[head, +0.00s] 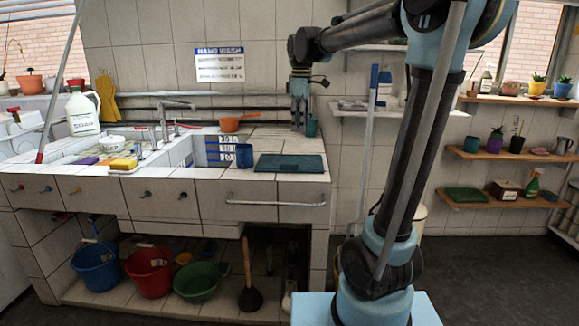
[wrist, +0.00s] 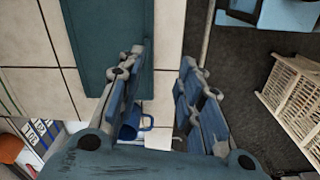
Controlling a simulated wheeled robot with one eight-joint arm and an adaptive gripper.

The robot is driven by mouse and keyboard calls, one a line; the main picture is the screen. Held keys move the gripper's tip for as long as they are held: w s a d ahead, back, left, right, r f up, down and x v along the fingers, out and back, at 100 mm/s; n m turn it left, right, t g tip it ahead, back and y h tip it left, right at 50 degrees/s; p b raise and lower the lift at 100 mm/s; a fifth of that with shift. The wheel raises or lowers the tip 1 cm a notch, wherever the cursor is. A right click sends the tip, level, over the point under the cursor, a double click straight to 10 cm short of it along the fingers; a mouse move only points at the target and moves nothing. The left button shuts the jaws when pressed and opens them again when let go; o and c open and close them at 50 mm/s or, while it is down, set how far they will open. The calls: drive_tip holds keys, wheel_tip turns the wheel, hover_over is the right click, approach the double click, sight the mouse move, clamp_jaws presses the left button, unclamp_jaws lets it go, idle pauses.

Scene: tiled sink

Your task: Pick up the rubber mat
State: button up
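The rubber mat, seen as a flat dark teal rectangle (head: 290,163), lies on the tiled counter near its right front edge. In the wrist view the mat (wrist: 110,30) runs along the upper left, partly hidden by the left finger. My gripper (head: 299,122) hangs pointing down above the back right of the counter, beyond the mat in the head view. In the wrist view my gripper (wrist: 160,62) has its fingers apart with nothing held between them. Its exact height above the counter is hard to tell.
A blue mug (head: 244,155) stands left of the mat; it also shows in the wrist view (wrist: 130,122). An orange pan (head: 231,124) is behind it. The counter's right edge drops to the floor, where a wicker basket (wrist: 298,95) stands.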

drive_tip(key=w+a+r+n, duration=0.1)
drive_tip(key=w+a+n, duration=0.1)
drive_tip(key=w+a, duration=0.25)
drive_tip(key=f, duration=1.1)
drive_tip(key=shift+s+a, duration=0.15)
drive_tip(key=shift+s, duration=0.2)
drive_tip(key=shift+s+d+f, duration=0.1)
drive_tip(key=shift+d+f, duration=0.05)
drive_tip(key=shift+f, duration=0.8)
drive_tip(key=shift+s+d+f, duration=0.1)
drive_tip(key=shift+d+f, duration=0.05)
drive_tip(key=shift+f, duration=0.8)
drive_tip(key=shift+d+f, duration=0.15)
drive_tip(key=shift+f, duration=0.8)
clamp_jaws()
